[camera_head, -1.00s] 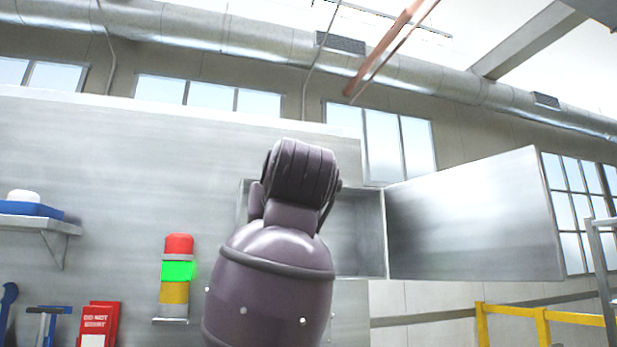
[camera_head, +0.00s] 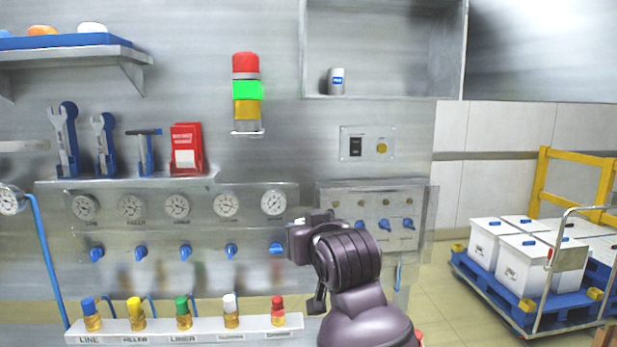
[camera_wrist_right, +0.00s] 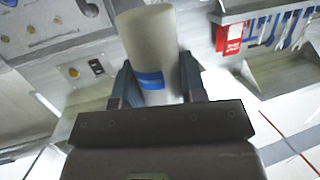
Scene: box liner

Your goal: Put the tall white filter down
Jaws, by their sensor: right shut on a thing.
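My right gripper (camera_wrist_right: 157,66) is shut on a tall white filter (camera_wrist_right: 147,32), a white cylinder with a blue band. In the head view my right arm rises from the bottom centre in front of the wall panel, and the held filter cannot be made out there. A small white can with a blue label (camera_head: 337,82) stands upright in the open wall cabinet (camera_head: 384,97). My left gripper is not in view.
A shelf with a blue tray (camera_head: 65,42) is at upper left. A signal light (camera_head: 246,90), tools and a red sign box (camera_head: 187,148) line the wall. Below are gauges, blue valves and a rail of coloured fittings (camera_head: 185,332). A blue cart (camera_head: 520,300) holds white boxes at right.

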